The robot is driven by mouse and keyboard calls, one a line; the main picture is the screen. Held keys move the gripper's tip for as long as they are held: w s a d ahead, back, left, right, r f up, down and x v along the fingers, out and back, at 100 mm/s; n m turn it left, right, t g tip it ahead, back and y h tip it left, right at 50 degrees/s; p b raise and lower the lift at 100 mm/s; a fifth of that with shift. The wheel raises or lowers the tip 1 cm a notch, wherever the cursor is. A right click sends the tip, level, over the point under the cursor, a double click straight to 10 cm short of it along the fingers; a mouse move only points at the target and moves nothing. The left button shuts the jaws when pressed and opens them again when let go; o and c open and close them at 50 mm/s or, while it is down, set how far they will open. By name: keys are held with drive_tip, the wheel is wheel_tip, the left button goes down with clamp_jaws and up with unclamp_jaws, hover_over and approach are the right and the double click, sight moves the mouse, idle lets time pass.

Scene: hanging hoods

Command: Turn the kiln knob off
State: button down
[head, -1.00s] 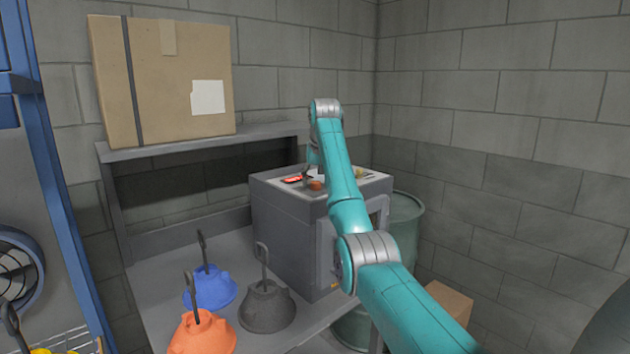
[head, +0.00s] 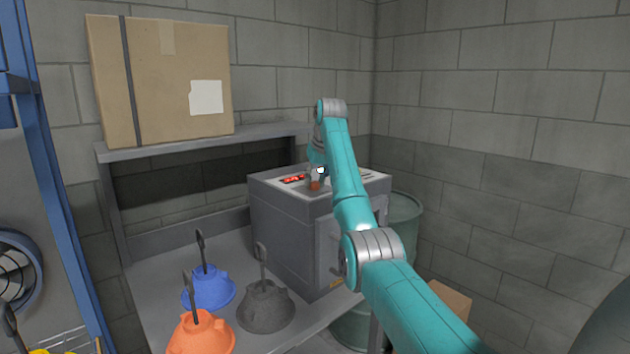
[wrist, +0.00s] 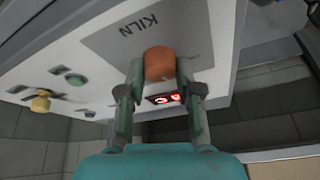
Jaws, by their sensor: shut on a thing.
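The kiln (head: 290,228) is a grey box on the bench, with a light top panel marked KILN in the wrist view. Its orange-brown knob (wrist: 159,64) stands on that panel, and it also shows in the head view (head: 315,185). My gripper (wrist: 158,82) is at the knob, with one finger on each side, shut on it. A red lit display (wrist: 166,98) is beside the knob and partly behind the fingers. It is lit in the head view too (head: 292,179). My arm hides part of the kiln in the head view.
A green button (wrist: 75,79) and a yellow knob (wrist: 41,103) sit on the same panel. Blue (head: 208,288), grey (head: 265,304) and orange (head: 201,332) hoods stand on the bench. A cardboard box (head: 165,85) is on the shelf. A green drum (head: 404,220) stands right of the kiln.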

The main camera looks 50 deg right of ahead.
drive_tip(key=n+y, duration=0.1)
drive_tip(key=n, duration=0.1)
drive_tip(key=n+y, duration=0.1)
drive_tip(key=n, duration=0.2)
drive_tip(key=shift+d+n+t, duration=0.1)
drive_tip(key=shift+n+t, duration=0.2)
drive_tip(key=shift+n+y, duration=0.7)
drive_tip(key=shift+n, duration=1.3)
drive_tip(key=c, duration=0.8)
unclamp_jaws()
